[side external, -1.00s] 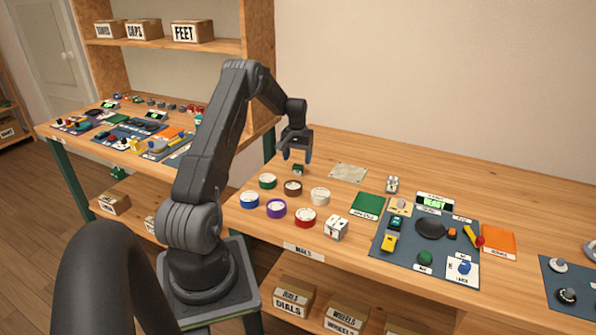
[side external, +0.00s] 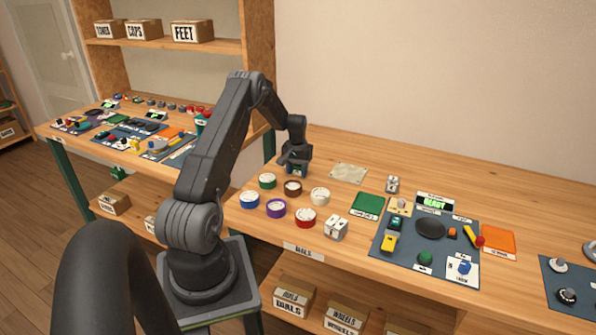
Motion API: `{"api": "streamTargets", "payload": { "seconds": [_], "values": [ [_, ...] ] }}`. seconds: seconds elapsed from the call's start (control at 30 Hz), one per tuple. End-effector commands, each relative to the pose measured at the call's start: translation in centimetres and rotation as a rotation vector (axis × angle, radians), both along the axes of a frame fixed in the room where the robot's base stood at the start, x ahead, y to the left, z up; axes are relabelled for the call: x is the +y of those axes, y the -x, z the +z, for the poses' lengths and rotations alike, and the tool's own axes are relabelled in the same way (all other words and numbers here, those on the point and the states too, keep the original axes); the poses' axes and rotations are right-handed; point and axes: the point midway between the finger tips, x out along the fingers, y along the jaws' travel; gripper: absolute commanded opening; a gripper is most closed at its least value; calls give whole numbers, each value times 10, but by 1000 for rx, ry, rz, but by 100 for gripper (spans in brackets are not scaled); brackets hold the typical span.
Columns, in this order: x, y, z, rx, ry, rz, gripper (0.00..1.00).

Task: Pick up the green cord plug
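The block appears to rest on the table.
Close in front are round dials: green (side external: 267,181), brown (side external: 293,188), white (side external: 320,197), blue (side external: 250,199), purple (side external: 276,208) and red (side external: 305,217). A pale plate (side external: 348,173) lies to the right. A blue work mat (side external: 386,262) with phone parts lies further right.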

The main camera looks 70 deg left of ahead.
Motion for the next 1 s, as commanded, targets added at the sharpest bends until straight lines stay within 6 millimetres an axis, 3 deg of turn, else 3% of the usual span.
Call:
{"api": "streamTargets", "payload": {
  "seconds": [0.27,0.57,1.0],
  "values": [
    [0,0,0,0,0,0,18],
    [0,0,5,-1,-2,0,17],
    [0,0,83,-2,-2,0,17]
  ]
}}
